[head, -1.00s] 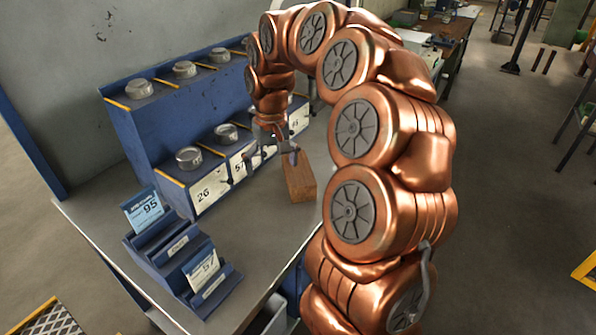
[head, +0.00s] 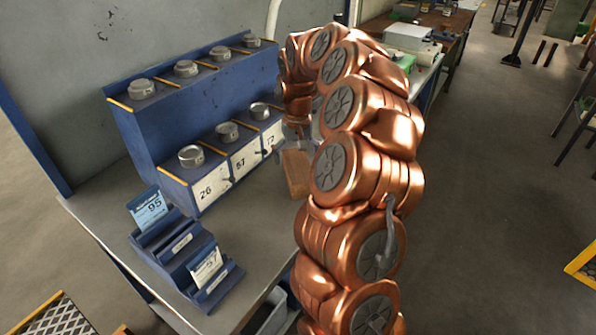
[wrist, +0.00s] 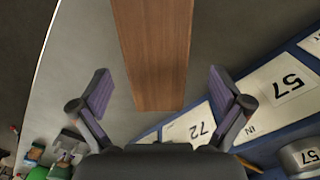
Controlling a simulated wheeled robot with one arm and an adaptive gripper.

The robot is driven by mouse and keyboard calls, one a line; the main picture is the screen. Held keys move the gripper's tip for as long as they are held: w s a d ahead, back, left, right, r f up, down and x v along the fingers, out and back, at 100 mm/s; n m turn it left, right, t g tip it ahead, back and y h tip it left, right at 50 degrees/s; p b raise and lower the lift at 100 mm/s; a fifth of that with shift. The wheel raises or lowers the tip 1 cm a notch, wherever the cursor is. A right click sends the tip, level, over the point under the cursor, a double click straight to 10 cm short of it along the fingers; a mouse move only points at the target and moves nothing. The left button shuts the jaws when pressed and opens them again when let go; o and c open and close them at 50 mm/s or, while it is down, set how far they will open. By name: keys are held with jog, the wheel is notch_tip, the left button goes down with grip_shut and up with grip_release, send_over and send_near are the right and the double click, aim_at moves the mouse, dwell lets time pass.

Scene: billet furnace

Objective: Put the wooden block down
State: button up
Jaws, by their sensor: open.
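The wooden block (head: 296,172) is on the grey table top (head: 232,232), partly hidden by my arm in the head view. In the wrist view the brown block (wrist: 153,52) lies ahead of my gripper, in line with the space between the fingers. My gripper (wrist: 160,82) is open, with clear gaps between its purple-padded fingers and the block's sides. The fingers are largely hidden behind my arm in the head view.
A blue two-level rack (head: 190,105) with metal tins and numbered labels stands at the back of the table. A blue card holder (head: 185,255) sits at the front left. Bare table lies between them and the block.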

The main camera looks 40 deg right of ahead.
aim_at(298, 165)
jog(key=shift+s+d+f+p, duration=0.1)
jog(key=shift+f+p, duration=0.3)
jog(key=shift+f, duration=0.7)
jog(key=shift+s+d+f+p, duration=0.1)
jog(key=shift+f+p, duration=0.25)
jog(key=shift+f, duration=0.7)
jog(key=c, duration=1.7)
jog(key=shift+r, duration=0.15)
